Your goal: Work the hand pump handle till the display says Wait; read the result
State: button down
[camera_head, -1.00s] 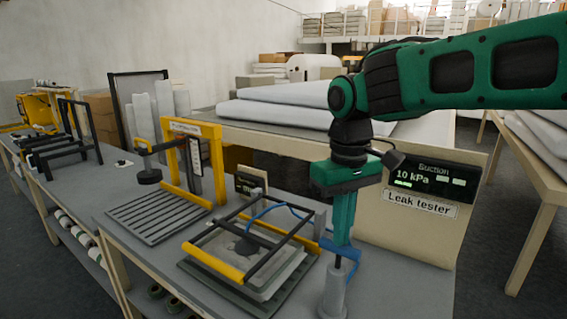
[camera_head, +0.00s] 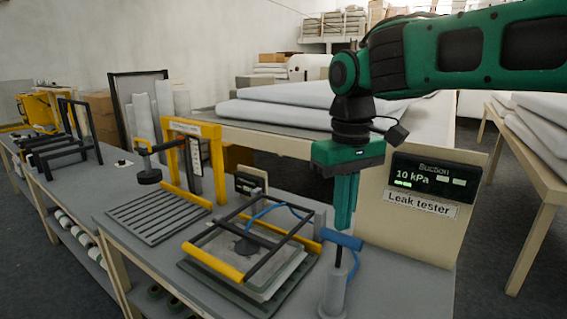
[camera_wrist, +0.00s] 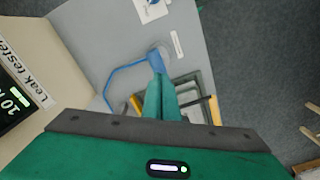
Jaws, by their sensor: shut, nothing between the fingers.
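The hand pump (camera_head: 334,292) is a grey upright cylinder at the bench's front right, with a thin rod and a blue cross handle (camera_head: 350,242) above it. The handle also shows in the wrist view (camera_wrist: 155,60). My green gripper (camera_head: 343,226) points down, shut and empty, with its fingertips at or just above the handle; I cannot tell whether they touch.
A yellow-and-black frame (camera_head: 250,245) with a blue hose lies left of the pump. A yellow upright stand (camera_head: 215,165) and a slatted grey plate (camera_head: 155,217) are farther left. The tan tester panel (camera_head: 410,237) stands close on the right. Wadding sheets lie behind.

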aim_at(341, 237)
jog(key=shift+f, duration=0.15)
jog(key=shift+f, duration=2.6)
jog(key=shift+r, duration=2.75)
jog(key=shift+r, duration=3)
